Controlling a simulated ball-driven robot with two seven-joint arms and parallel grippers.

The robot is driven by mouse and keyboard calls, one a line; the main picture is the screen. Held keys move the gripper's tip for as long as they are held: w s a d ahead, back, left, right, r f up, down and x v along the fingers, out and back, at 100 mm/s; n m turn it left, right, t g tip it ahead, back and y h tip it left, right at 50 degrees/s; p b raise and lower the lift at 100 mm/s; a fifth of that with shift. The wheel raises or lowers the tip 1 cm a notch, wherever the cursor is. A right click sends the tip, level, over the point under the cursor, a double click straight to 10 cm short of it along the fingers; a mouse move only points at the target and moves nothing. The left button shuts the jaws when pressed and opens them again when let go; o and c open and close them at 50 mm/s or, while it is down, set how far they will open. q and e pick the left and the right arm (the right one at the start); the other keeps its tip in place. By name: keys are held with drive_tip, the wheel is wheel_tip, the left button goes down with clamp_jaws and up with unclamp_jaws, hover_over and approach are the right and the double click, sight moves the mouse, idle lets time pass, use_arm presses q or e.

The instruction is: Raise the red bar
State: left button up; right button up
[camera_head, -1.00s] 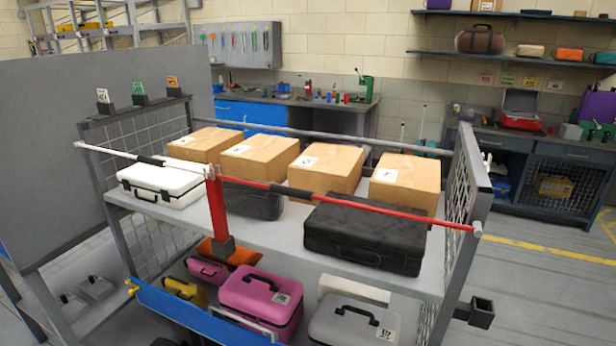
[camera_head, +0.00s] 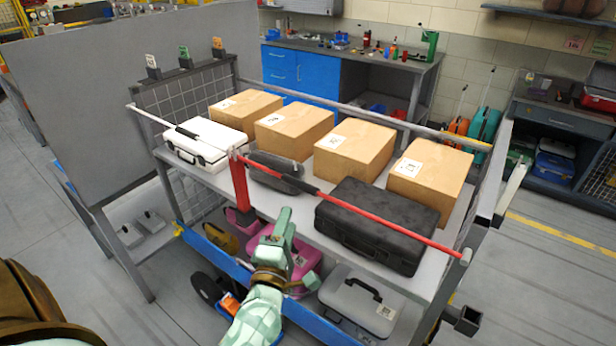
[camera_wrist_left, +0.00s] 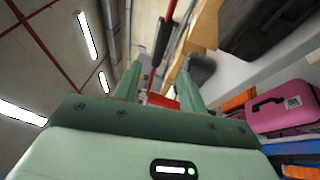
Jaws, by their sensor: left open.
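The red bar (camera_head: 405,226) runs across the front of the shelf's upper deck, sloping down to the right in the head view, in front of a black case. It has a black sleeve (camera_head: 285,174) near its left end, by an upright red post (camera_head: 240,186). My left gripper (camera_head: 284,218) is open and empty, below the bar and right of the post in the head view. In the left wrist view its two green fingers (camera_wrist_left: 158,82) stand apart, with the bar's black sleeve (camera_wrist_left: 162,42) beyond them. My right gripper is not in view.
The shelf's upper deck holds several cardboard boxes (camera_head: 355,148), a white case (camera_head: 205,145) and a black case (camera_head: 372,222). Below are a pink case (camera_head: 305,262) and a grey case (camera_head: 358,305). A white bar (camera_head: 155,117) continues left of the post. Floor is clear at right.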

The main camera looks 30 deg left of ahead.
sight(299, 187)
use_arm(q)
drive_tip(key=x, duration=1.4)
drive_tip(key=shift+d+f, duration=0.1)
drive_tip(key=shift+f, duration=0.05)
drive_tip(key=shift+p, duration=0.3)
clamp_jaws()
